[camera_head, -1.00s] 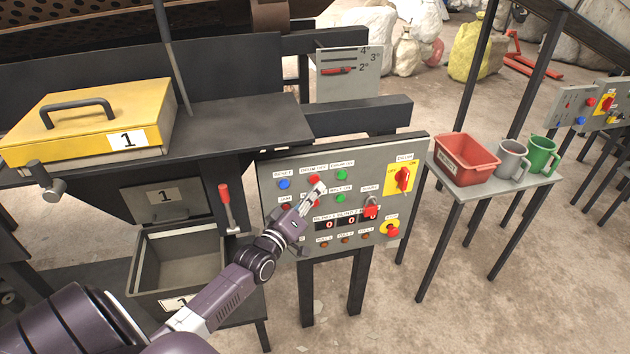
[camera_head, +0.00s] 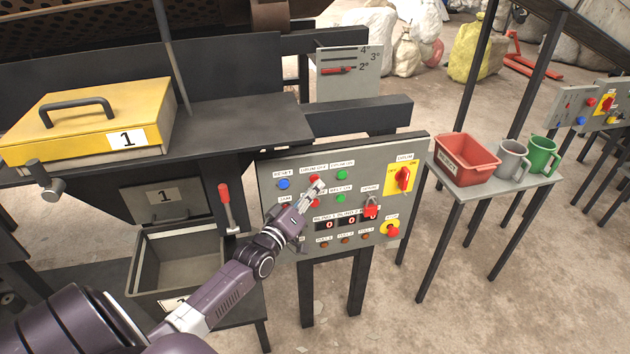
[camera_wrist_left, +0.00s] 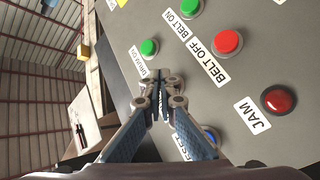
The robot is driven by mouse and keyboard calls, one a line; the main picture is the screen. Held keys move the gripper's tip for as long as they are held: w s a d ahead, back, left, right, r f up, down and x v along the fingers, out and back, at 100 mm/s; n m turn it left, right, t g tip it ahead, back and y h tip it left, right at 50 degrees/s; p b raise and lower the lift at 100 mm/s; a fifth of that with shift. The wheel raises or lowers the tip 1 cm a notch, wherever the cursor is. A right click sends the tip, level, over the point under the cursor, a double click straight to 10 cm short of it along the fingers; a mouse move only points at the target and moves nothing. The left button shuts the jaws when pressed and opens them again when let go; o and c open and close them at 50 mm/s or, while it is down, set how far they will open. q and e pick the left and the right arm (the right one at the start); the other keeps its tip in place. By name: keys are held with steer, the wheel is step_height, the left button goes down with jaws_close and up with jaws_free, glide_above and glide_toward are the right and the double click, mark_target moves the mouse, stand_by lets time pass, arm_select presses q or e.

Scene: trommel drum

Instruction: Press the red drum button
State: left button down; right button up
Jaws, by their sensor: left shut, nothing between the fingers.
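The red drum button (camera_head: 314,179) is in the top row of the grey control panel (camera_head: 270,235), between the blue reset button (camera_head: 283,184) and the green drum button (camera_head: 341,175). My left gripper (camera_head: 319,185) is shut and empty, its tips right at the red drum button and partly covering it. Whether they touch it I cannot tell. In the left wrist view, the shut fingertips (camera_wrist_left: 165,76) hide the red drum button. The green drum button (camera_wrist_left: 149,47) shows beyond them, and the red belt-off button (camera_wrist_left: 228,42) lies to the right.
The panel also carries a red lamp marked JAM (camera_wrist_left: 278,100), a yellow-backed rotary switch (camera_head: 402,180) and a yellow-ringed stop button (camera_head: 391,230). A small table (camera_head: 490,190) with a red bin (camera_head: 466,160) and two mugs stands to the right.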

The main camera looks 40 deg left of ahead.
arm_select(q)
steer(key=shift+w+a, duration=0.3)
steer(key=shift+a, duration=0.05)
stand_by(0.6)
steer(key=shift+d, duration=0.1)
steer(key=shift+s+d+p, duration=0.35)
steer(key=shift+s+d, duration=0.2)
steer(key=shift+s, duration=0.05)
steer(key=s+d+p, duration=0.3)
steer(key=shift+s+d, duration=0.1)
steer(key=shift+d, duration=0.3)
steer(key=shift+f, duration=0.1)
stand_by(0.8)
